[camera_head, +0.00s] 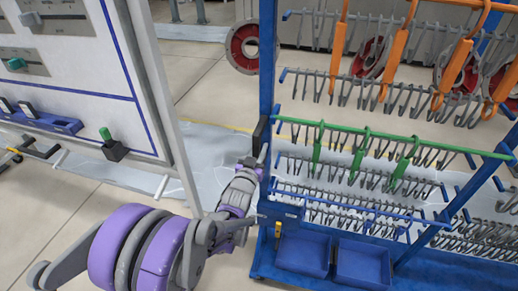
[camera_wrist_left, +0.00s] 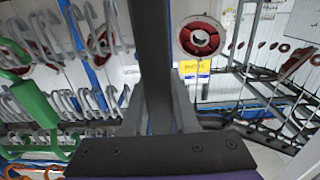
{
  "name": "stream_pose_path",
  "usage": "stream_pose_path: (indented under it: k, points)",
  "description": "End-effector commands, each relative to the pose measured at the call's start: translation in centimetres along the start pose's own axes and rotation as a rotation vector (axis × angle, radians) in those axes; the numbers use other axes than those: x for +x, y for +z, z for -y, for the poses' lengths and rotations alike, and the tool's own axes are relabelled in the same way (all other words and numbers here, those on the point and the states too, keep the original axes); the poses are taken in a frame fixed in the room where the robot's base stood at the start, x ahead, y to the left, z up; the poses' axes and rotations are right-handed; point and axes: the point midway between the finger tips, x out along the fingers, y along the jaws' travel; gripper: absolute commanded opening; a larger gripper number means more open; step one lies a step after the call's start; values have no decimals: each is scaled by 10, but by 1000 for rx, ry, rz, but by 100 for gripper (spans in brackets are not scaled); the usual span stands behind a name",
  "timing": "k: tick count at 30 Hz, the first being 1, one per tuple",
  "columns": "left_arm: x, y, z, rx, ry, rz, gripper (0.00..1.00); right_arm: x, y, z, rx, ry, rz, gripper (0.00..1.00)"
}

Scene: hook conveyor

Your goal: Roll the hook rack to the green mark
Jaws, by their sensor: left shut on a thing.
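The hook rack (camera_head: 267,70) is a blue frame with rows of grey, green and orange hooks, filling the right half of the head view. It stands upright. My left gripper (camera_head: 259,160) is shut on the black handle (camera_head: 260,136) on the rack's left post. In the left wrist view a dark upright bar (camera_wrist_left: 152,60) runs up from between the dark fingers of my left gripper (camera_wrist_left: 155,125). The exact contact is partly hidden. I see no green mark on the visible floor. My right gripper is not in view.
A white panel stand (camera_head: 90,90) with controls stands left of the rack, close to my left arm. Two blue bins (camera_head: 303,252) sit low on the rack. A red wheel (camera_head: 243,46) hangs behind. Pale tiled floor (camera_head: 195,75) is open between the panel and rack.

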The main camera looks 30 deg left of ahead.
Motion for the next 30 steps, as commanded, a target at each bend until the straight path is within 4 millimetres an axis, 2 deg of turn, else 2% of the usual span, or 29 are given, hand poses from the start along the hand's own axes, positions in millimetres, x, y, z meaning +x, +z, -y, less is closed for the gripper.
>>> stream_pose_path:
  k: [3,4,8,9,20,23,30]
  points:
    - [0,0,2,2,-4,0,0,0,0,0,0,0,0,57]
    - [0,0,3,2,-4,0,31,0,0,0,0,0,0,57]
    - [0,0,3,2,-4,0,54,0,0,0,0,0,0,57]
    - [0,0,3,2,-4,0,57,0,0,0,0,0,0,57]
    - [-6,0,2,1,-4,0,57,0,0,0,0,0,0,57]
    - [-20,0,2,1,-4,0,57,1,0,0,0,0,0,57]
    - [-70,0,2,1,-4,0,57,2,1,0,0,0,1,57]
